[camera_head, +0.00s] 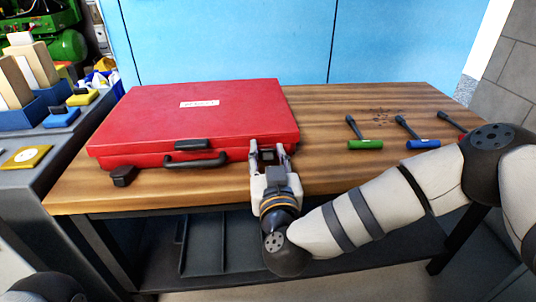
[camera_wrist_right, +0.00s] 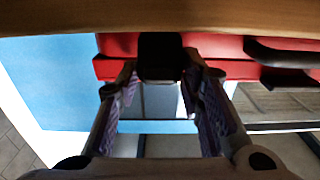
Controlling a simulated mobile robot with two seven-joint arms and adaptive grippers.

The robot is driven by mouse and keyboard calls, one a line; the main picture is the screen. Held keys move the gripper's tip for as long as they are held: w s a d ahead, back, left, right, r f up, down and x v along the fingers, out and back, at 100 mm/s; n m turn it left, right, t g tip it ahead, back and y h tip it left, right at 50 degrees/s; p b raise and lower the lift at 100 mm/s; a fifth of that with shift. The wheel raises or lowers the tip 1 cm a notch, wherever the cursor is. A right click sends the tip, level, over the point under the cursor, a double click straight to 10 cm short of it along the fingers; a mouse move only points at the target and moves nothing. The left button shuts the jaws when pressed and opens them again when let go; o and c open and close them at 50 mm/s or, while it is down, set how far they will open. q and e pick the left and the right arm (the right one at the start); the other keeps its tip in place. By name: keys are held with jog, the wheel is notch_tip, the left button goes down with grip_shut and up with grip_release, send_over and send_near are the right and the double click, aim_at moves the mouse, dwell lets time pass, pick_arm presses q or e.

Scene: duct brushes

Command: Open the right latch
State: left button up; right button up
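The red case (camera_head: 195,112) lies closed on the wooden table, its black handle (camera_head: 195,162) on the front side. The black left latch (camera_head: 123,176) sticks out from the front left corner. My right gripper (camera_head: 268,150) is at the front right of the case, its two fingers apart. In the right wrist view the black right latch (camera_wrist_right: 160,56) lies between the fingertips (camera_wrist_right: 160,76); I cannot tell whether they touch it. In the head view the gripper mostly hides this latch. My left gripper is not in view.
Brushes with a green handle (camera_head: 365,145), a blue handle (camera_head: 423,144) and a partly hidden red one lie right of the case on the table (camera_head: 320,110). A grey bench (camera_head: 50,160) with blue bins stands at left. Blue panels (camera_head: 270,40) stand behind.

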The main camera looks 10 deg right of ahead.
jog(key=shift+s+f+t+b, duration=0.15)
jog(key=shift+f+t+b, duration=0.3)
jog(key=shift+t, duration=0.15)
jog(key=shift+s+f+t+b, duration=0.2)
jog(key=shift+t+b, duration=0.1)
jog(key=shift+t, duration=0.5)
jog(key=shift+r, duration=0.15)
jog(key=o, duration=0.8)
jog(key=shift+o, duration=0.2)
